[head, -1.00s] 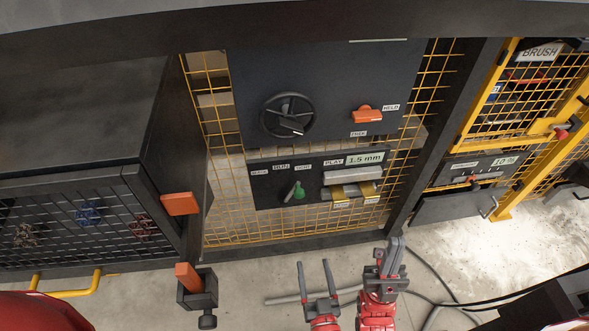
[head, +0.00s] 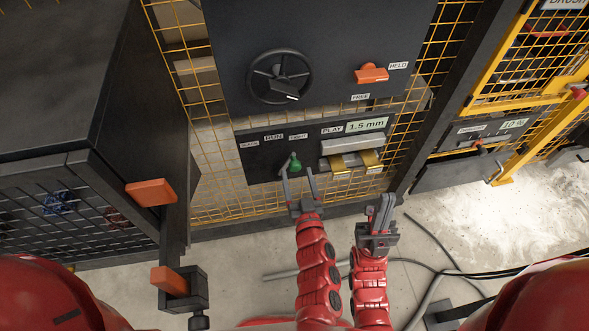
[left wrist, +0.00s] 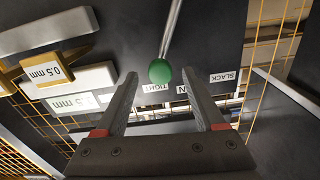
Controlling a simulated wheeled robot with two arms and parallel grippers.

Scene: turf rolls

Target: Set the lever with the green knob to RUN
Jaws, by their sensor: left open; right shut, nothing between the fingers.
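The lever with the green knob (head: 295,163) is on a dark panel (head: 258,168) marked SLACK, RUN (head: 273,137) and TIGHT (head: 298,135). In the left wrist view the green knob (left wrist: 160,71) is right by the TIGHT label (left wrist: 157,88); the RUN label is mostly hidden behind a finger. My left gripper (head: 297,176) is open, its fingertips just below the knob in the head view. In the left wrist view the knob shows between the fingertips (left wrist: 159,76); I cannot tell whether they touch it. My right gripper (head: 384,200) is shut and empty, to the right.
A black handwheel (head: 280,76) and an orange handle (head: 371,73) are above the lever. A PLAY display (head: 366,125) and yellow gauge blocks (head: 370,160) are right of it. Yellow mesh (head: 225,205) surrounds the panel. An orange-ended bracket (head: 151,192) juts out at left.

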